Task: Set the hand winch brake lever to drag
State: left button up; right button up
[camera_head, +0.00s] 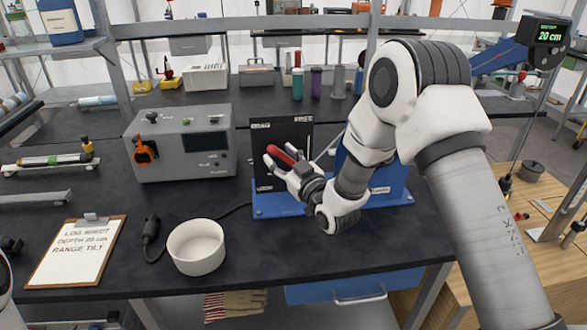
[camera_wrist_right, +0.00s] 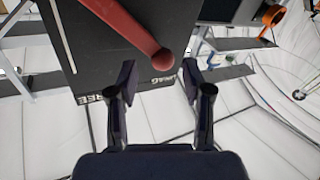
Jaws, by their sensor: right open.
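The hand winch has a black panel (camera_head: 293,130) on a blue base (camera_head: 270,210), marked DRAG at its top left and FREE at its top right. Its red-handled brake lever (camera_head: 279,154) shows in front of the panel, partly hidden by my right gripper (camera_head: 284,172). In the right wrist view, the lever's rounded red end (camera_wrist_right: 162,60) lies between the fingertips of the open right gripper (camera_wrist_right: 159,78), with a gap on both sides. The DRAG mark is close to that end. I cannot tell the lever's exact setting.
A grey instrument box (camera_head: 180,145) stands left of the winch. A white bowl (camera_head: 196,247), a cable with a black plug (camera_head: 151,229) and a clipboard (camera_head: 78,252) lie on the front left bench. Several bottles stand behind. Some bench top is clear before the winch.

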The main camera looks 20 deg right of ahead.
jog(key=s+d, duration=0.1)
jog(key=s, duration=0.9)
jog(key=shift+d+f, duration=0.3)
jog(key=shift+f, duration=0.1)
